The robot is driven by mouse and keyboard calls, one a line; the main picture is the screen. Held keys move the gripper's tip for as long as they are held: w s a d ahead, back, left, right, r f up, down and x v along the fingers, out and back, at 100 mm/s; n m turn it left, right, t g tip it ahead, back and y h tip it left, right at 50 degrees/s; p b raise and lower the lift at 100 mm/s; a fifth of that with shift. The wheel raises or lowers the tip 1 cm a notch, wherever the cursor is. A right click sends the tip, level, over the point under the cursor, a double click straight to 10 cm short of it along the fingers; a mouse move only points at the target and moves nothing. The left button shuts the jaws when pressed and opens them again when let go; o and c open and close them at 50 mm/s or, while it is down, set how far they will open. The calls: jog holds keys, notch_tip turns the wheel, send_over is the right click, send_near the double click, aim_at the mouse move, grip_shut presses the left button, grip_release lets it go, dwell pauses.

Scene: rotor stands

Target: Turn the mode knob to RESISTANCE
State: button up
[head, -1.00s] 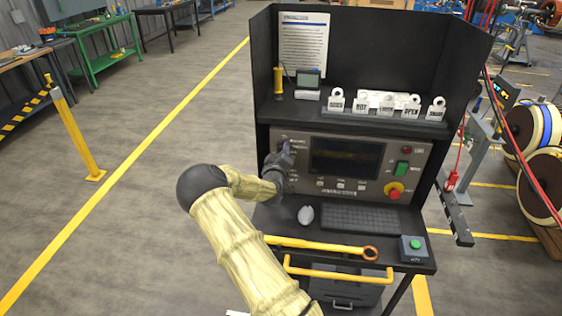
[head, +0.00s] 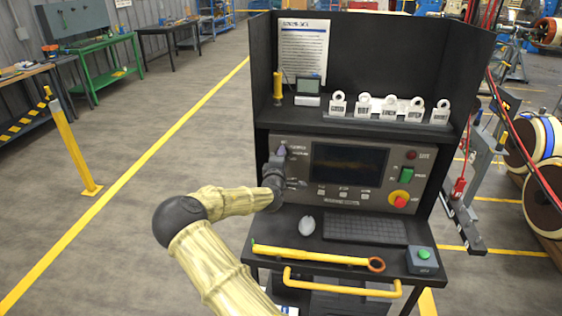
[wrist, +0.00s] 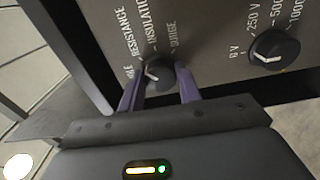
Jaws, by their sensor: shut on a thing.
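The mode knob (wrist: 160,74) is a dark round knob with a white pointer line, low on the grey panel in the wrist view. Labels RESISTANCE (wrist: 126,32), INSULATION and SURGE fan out around it, with a partly hidden label at the left. The pointer line slants to the upper left; I cannot tell exactly which label it meets. My gripper (wrist: 160,82) has its two purple fingers on either side of the knob, shut on it.
A second knob (wrist: 273,50) with voltage labels is to the right. The panel (head: 398,157) also has a dark screen (head: 348,160), a green switch (head: 407,174) and a red-and-yellow stop button (head: 399,199).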

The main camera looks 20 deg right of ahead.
jog(key=shift+w+r, duration=0.1)
jog(key=shift+r, duration=0.3)
jog(key=o, duration=1)
jog(key=b+v, duration=0.3)
jog(key=v, duration=1.4)
jog(key=shift+f, duration=0.4)
jog(key=shift+a, duration=0.1)
